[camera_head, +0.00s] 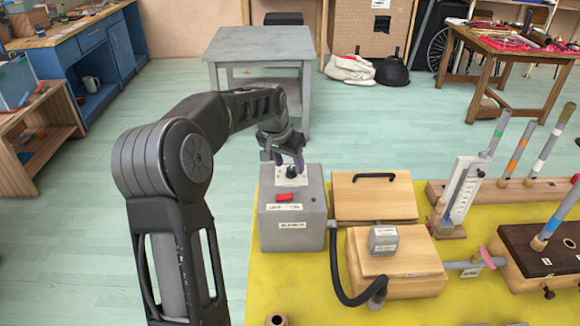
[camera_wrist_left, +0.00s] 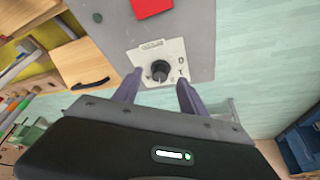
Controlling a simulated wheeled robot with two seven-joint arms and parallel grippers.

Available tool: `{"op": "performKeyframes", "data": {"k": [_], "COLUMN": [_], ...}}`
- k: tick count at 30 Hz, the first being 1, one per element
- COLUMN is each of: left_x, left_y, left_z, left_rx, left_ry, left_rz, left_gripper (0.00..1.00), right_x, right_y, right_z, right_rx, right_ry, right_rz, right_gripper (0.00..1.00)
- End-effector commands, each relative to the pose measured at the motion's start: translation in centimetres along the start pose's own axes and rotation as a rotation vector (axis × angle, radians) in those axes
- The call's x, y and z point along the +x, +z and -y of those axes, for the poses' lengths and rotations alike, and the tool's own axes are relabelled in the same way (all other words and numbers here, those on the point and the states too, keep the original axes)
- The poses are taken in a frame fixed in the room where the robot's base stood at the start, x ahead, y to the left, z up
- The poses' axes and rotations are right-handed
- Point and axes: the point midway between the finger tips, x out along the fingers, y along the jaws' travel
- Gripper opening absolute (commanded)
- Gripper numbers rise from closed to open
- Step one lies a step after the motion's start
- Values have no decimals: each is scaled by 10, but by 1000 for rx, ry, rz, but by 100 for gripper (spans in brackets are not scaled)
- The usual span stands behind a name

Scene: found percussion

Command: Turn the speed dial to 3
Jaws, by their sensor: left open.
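The speed dial is a black knob (camera_wrist_left: 159,71) on a white scale plate (camera_wrist_left: 160,58) on top of a grey box (camera_head: 291,233). In the head view the knob shows at the back of the box top (camera_head: 291,172). My left gripper (camera_wrist_left: 158,90) is open, with its purple-grey fingers apart on either side of the knob's near side. I cannot tell whether they touch the knob. In the head view the left gripper (camera_head: 289,162) reaches down over the box. The marks on the scale are too small to read clearly. My right gripper is out of view.
A red switch (camera_head: 285,197) sits on the box top in front of the dial. A dark hose (camera_head: 338,270) runs from the box to a wooden box (camera_head: 400,262). A wooden case with a black handle (camera_head: 375,197) stands close on the right. Upright tubes stand farther right.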

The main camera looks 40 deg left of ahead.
Motion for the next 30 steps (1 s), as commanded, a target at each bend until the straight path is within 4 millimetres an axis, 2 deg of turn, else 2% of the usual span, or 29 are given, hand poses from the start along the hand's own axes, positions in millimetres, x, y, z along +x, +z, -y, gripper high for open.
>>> {"op": "performKeyframes", "data": {"k": [6, 11, 30], "left_x": [-37, -54, -58], "left_y": [0, 0, 0], "left_z": [0, 0, 0], "left_rx": [1, 0, 0], "left_ry": [0, 0, 0], "left_rz": [-5, -2, 0], "left_gripper": [50, 50, 50], "right_x": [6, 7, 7], "right_y": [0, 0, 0], "right_z": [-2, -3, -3], "right_rx": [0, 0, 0], "right_ry": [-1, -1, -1], "right_rz": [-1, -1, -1], "right_gripper": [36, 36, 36]}}
